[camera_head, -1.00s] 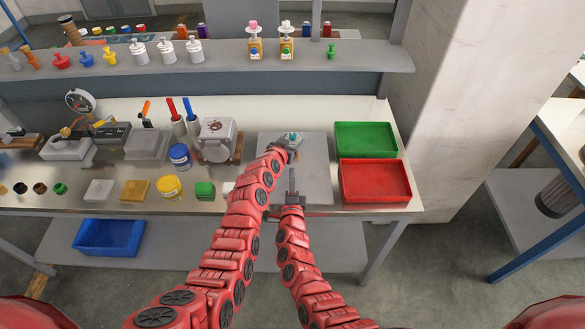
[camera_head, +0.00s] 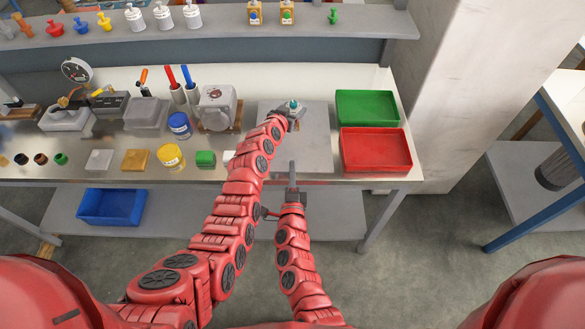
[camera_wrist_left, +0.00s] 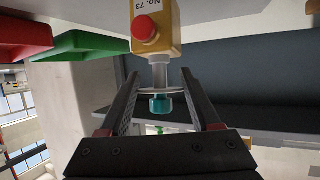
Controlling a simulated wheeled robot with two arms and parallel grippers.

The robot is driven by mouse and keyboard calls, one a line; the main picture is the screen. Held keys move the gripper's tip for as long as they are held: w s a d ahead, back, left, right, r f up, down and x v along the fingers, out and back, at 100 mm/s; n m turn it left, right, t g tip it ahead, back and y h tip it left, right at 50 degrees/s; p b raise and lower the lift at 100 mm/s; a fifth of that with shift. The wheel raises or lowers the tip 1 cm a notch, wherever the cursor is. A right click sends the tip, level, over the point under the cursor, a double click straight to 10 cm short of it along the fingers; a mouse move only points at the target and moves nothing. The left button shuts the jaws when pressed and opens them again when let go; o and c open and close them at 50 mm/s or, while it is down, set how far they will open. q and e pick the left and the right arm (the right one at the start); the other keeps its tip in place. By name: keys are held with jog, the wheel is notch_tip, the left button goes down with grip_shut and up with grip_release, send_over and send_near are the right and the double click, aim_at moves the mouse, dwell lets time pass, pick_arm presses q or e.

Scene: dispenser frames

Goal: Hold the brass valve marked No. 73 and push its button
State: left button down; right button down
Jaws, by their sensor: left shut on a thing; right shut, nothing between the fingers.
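The brass valve (camera_wrist_left: 155,30) marked No. 73 shows in the left wrist view, its lettering upside down. It has a red button (camera_wrist_left: 146,28), a metal stem, a pale disc and a teal cap (camera_wrist_left: 161,105). My left gripper (camera_head: 293,113) is shut on the valve at its stem end, over the grey mat (camera_head: 315,145). In the head view the teal cap (camera_head: 294,104) shows at this gripper; the button is hidden there. My right gripper (camera_head: 292,168) is shut and empty, nearer to me at the mat's front edge, apart from the valve.
A green tray (camera_head: 367,93) and a red tray (camera_head: 345,165) stand right of the mat. A white device (camera_head: 217,105) and several jars stand to the left. Two similar valves, one with a blue button (camera_head: 254,14) and one with a green button (camera_head: 287,15), stand on the shelf.

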pick_arm(q)
jog(key=shift+s+f, duration=0.15)
jog(key=shift+f, duration=0.3)
jog(key=shift+c, duration=1.9)
grip_release()
jog(key=o, duration=0.4)
jog(key=shift+w+r, duration=0.1)
jog(key=shift+w, duration=0.1)
jog(key=shift+c, duration=0.2)
pick_arm(e)
jog(key=shift+w+f, duration=0.1)
pick_arm(q)
jog(key=shift+r, duration=0.15)
jog(key=shift+s, duration=0.1)
jog(key=v, duration=1.1)
jog(key=shift+s+r, duration=0.25)
jog(key=shift+s, duration=0.1)
jog(key=shift+a, duration=0.15)
pick_arm(e)
jog(key=shift+d, duration=0.1)
